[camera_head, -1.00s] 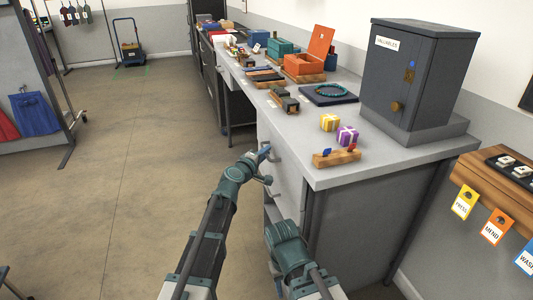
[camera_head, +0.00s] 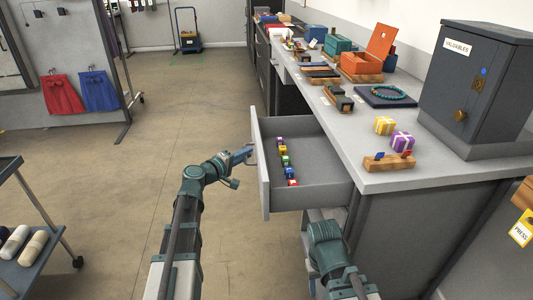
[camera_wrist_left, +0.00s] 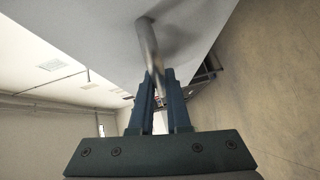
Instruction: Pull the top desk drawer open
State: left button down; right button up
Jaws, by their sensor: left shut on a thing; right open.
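The top desk drawer (camera_head: 314,187) stands well out from the desk (camera_head: 386,199) in the head view. Its grey inside shows a row of several small coloured blocks (camera_head: 284,162). My left gripper (camera_head: 247,152) is at the outer face of the drawer front (camera_head: 262,170), shut on the drawer handle. The handle (camera_wrist_left: 148,42) shows as a metal bar between the fingers in the left wrist view, where my left gripper (camera_wrist_left: 158,85) points at the pale front. My right arm is low beside the desk in the head view; its fingertips are hidden.
A dark cart (camera_head: 40,245) stands at the left. The floor between is clear.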

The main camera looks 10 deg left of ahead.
pick_arm(q)
jog(key=s+a, duration=0.2)
jog(key=a, duration=0.4)
dwell(0.3)
jog(key=c, duration=0.9)
grip_release()
jog(key=p+v, duration=0.2)
jog(key=v, duration=1.1)
jog(key=shift+s+a+r, duration=0.15)
jog(key=shift+s, duration=0.1)
